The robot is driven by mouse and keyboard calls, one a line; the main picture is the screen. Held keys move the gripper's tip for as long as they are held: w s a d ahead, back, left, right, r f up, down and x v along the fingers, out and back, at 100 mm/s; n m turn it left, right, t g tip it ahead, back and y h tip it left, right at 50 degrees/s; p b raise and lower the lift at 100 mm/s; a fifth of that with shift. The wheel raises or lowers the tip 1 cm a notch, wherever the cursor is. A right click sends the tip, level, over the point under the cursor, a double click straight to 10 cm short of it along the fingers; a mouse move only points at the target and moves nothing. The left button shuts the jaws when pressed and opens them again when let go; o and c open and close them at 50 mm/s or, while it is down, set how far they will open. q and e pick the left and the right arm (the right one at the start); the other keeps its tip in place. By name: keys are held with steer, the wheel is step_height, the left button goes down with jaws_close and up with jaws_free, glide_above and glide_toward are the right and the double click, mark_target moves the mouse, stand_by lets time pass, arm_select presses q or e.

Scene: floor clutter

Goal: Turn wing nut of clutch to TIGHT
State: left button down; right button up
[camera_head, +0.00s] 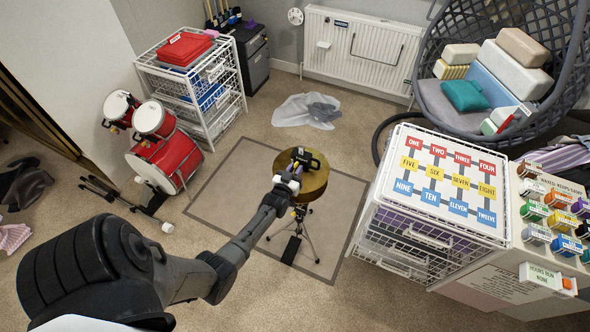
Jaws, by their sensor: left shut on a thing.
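A brass-coloured hi-hat cymbal (316,188) sits on a black and silver stand (298,222) in the middle of the head view. My left arm reaches in from the lower left. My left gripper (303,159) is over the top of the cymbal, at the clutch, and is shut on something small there. The clutch and its wing nut are mostly hidden by the gripper and too small to make out, so I cannot tell which way the wing nut is turned. My right gripper is not in view.
The stand is on a grey-bordered mat (225,195). A red drum kit (168,160) and a white wire drawer unit (222,105) are on the left. A wire rack with a number chart (440,175) stands close on the right. A plastic bag (300,112) lies behind on the carpet.

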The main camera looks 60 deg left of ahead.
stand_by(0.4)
arm_select(q)
steer(key=c, duration=1.2)
jaws_free()
steer(key=shift+o, duration=0.2)
steer(key=p+v, duration=0.1)
steer(key=v, duration=1.3)
steer(key=shift+w, duration=0.1)
